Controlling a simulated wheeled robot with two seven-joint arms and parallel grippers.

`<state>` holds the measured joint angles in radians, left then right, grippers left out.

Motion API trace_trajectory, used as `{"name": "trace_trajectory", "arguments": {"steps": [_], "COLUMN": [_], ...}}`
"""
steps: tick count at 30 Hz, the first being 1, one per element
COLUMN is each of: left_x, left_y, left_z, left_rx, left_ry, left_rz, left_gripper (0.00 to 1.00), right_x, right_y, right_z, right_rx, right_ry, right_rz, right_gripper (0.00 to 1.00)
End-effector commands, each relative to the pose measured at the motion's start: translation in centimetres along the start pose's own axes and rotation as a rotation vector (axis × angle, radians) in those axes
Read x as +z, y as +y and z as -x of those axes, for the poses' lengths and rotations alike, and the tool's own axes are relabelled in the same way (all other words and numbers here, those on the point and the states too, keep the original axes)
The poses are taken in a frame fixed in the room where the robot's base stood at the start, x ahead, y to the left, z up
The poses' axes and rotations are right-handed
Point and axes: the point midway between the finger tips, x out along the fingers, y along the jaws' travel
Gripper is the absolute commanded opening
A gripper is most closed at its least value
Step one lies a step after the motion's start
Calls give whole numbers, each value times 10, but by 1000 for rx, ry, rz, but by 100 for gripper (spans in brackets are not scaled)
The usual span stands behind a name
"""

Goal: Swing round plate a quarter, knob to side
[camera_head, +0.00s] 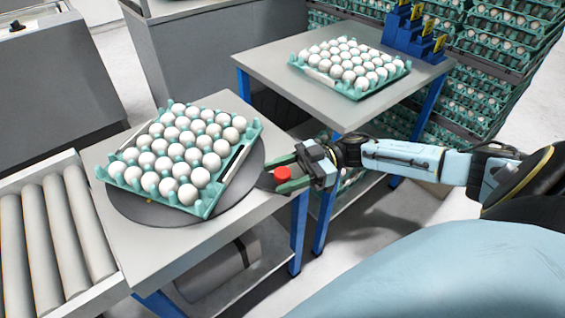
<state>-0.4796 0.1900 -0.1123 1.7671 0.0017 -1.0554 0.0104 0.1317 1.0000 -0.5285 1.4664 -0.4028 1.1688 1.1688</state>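The round plate (130,208) is a dark grey disc on the near table, with a teal tray (196,207) of white eggs lying on it. Its red knob (282,173) is at the plate's right side, by the table's right edge. My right gripper (281,175) reaches in from the right with the knob between its two green fingers. The fingers are apart, and a small gap seems to show on the knob's far side. Whether the near finger touches the knob I cannot tell. My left gripper is not in view.
The near table (178,246) has bare room in front of the plate. A roller conveyor (60,235) adjoins it at left. A second table (272,62) behind holds another egg tray (358,93) and a blue stepped holder (412,42). Stacked egg trays (480,85) stand at the back right.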

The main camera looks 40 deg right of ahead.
Motion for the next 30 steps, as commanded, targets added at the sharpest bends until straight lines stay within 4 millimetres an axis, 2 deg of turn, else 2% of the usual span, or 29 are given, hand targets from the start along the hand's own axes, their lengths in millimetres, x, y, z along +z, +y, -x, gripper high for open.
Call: {"name": "trace_trajectory", "arguments": {"steps": [5, 8, 21, 25, 30], "left_x": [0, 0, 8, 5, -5], "left_y": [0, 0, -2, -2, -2], "left_z": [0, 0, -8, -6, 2], "left_rx": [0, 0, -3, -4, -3], "left_ry": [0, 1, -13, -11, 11], "left_rz": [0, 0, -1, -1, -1], "left_gripper": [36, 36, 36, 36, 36], "right_x": [0, 0, 1, 1, 0], "right_y": [0, 1, 1, 1, 0], "right_z": [2, 12, 104, 122, 133], "right_rx": [0, 3, 4, 3, 1], "right_ry": [0, -2, -3, -2, 0], "right_rz": [0, 0, 0, 0, 0], "right_gripper": [53, 53, 53, 53, 53]}}
